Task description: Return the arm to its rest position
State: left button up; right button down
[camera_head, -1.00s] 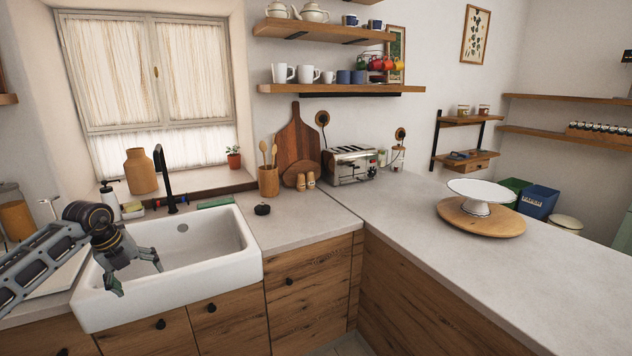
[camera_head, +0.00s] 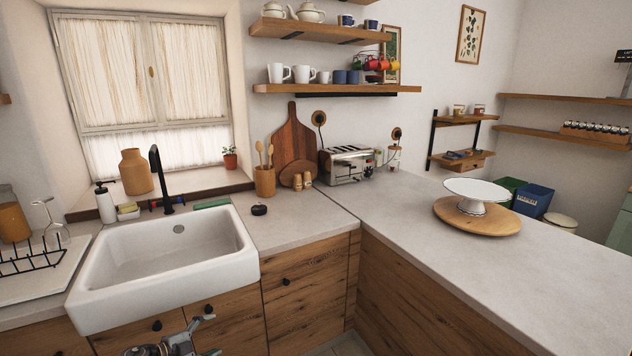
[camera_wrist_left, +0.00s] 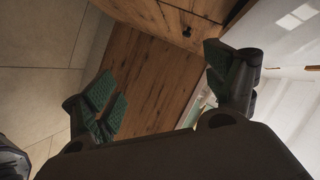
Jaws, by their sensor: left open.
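My left gripper (camera_head: 207,335) is low at the bottom edge of the head view, in front of the wooden cabinet doors below the sink. Most of the left arm is out of the picture there. In the left wrist view the left gripper (camera_wrist_left: 160,90) has its two green-padded fingers wide apart with nothing between them. Wooden cabinet fronts and the tiled floor show beyond the fingers. My right gripper is not in view.
The white sink (camera_head: 165,262) is empty. A black dish rack (camera_head: 30,262) with a glass (camera_head: 56,232) stands left of it. The worktop on the right holds a white cake stand (camera_head: 476,190) on a round wooden board (camera_head: 452,216); its front part is clear.

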pick_arm(q)
jog(key=s+a+f+n+y, duration=0.1)
jog(key=s+f+n+y, duration=0.25)
jog(key=s+f, duration=0.5)
jog(key=s+a+f+n+g+y, duration=0.15)
jog(key=s+f+n, duration=0.35)
jog(key=f, duration=0.7)
jog(key=s+a+f+n+y, duration=0.1)
jog(key=s+f+n+y, duration=0.2)
jog(key=s+f, duration=0.6)
jog(key=s+d+f+n+g, duration=0.1)
jog(key=s+f, duration=0.4)
jog(key=s, duration=0.6)
jog(key=s+d+f+n+g+y, duration=0.1)
jog(key=s+d+f+n+g, duration=0.1)
jog(key=s, duration=1)
jog(key=s+d+f+n+g+y, duration=0.1)
jog(key=s+d+f+n+g, duration=0.1)
jog(key=s+f+g, duration=0.3)
jog(key=s+d+f, duration=0.1)
jog(key=s+f, duration=0.3)
jog(key=s, duration=0.3)
jog(key=shift+d, duration=0.3)
jog(key=shift+s, duration=0.1)
